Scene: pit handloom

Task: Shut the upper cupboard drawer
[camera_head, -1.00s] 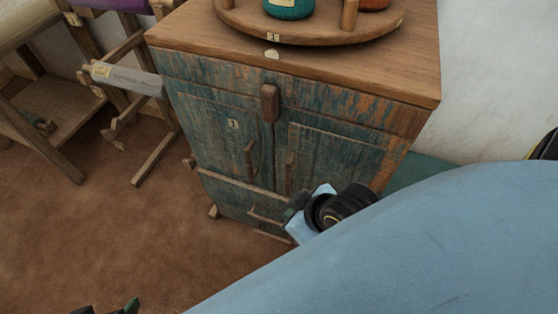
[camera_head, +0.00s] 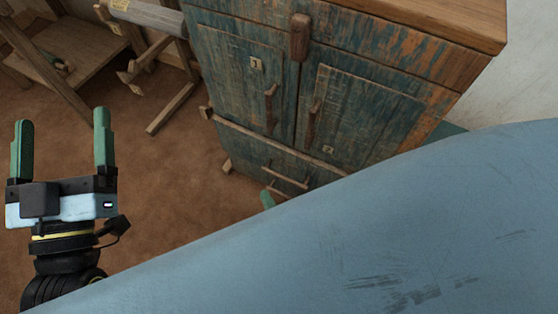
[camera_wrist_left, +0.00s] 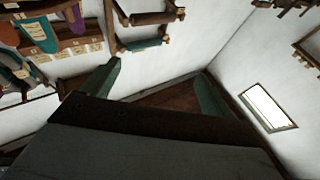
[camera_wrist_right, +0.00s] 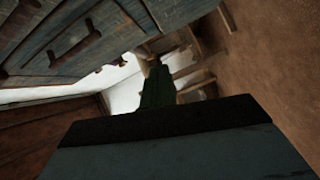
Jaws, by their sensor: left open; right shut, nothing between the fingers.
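The worn blue-green wooden cupboard (camera_head: 400,75) stands at the upper centre of the head view. Its upper drawer front (camera_head: 360,35) is the strip under the wooden top, with an upright wooden handle (camera_head: 299,37); any gap there is too small to tell. Two doors with handles sit below. My left gripper (camera_head: 62,120) is open and empty, left of the cupboard and apart from it. My right gripper is mostly hidden behind my blue arm; one green fingertip (camera_head: 267,199) shows near the bottom front. In the right wrist view its fingers (camera_wrist_right: 157,86) are shut and empty beside the cupboard face (camera_wrist_right: 90,35).
A lower drawer with a bar handle (camera_head: 285,176) is at the cupboard's bottom. A wooden frame with a pale roller (camera_head: 145,17) stands to the left. Brown floor (camera_head: 165,190) is clear between. My blue arm covers the lower right of the head view.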

